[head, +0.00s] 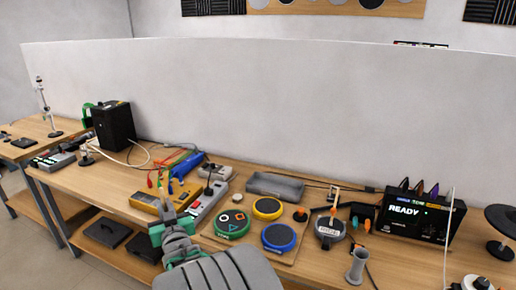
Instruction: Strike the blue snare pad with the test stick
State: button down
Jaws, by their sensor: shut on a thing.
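My gripper (167,209) is left of the pads, in front of the yellow meter, well apart from the blue pad. It is shut on a thin pale stick (163,184), which looks like the test stick and points up. My own wrist hides the stick's lower part.
A yellow pad (267,208) and a green-rimmed pad with symbols (232,223) lie beside the blue one. A yellow meter (145,202), grey tray (275,185), round gauge (329,230), grey funnel-like stand (357,265) and READY box (418,215) crowd the bench.

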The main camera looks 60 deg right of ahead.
jog(key=s+d+r+m+g+h+p, duration=0.1)
jog(key=s+d+r+m+g+h, duration=0.1)
jog(key=s+d, duration=0.5)
jog(key=s+d+r+m+g+h+p, duration=0.1)
jog(key=s+d+r+m+g+h, duration=0.2)
jog(key=s+d, duration=0.5)
jog(key=s+d+r+m+g+h+p, duration=0.2)
jog(key=s+d+r+g, duration=0.2)
jog(key=s+d, duration=0.4)
jog(key=d+r, duration=0.1)
jog(key=d, duration=0.5)
jog(key=shift+s+d+r+m+h, duration=0.15)
jog(key=shift+d+r+m+h, duration=0.05)
jog(key=shift+r+m+h, duration=0.1)
jog(key=shift+a+f, duration=0.1)
jog(key=shift+f, duration=0.05)
notch_tip(320, 180, down, 6)
jog(key=b, duration=0.7)
jog(key=shift+a, duration=0.15)
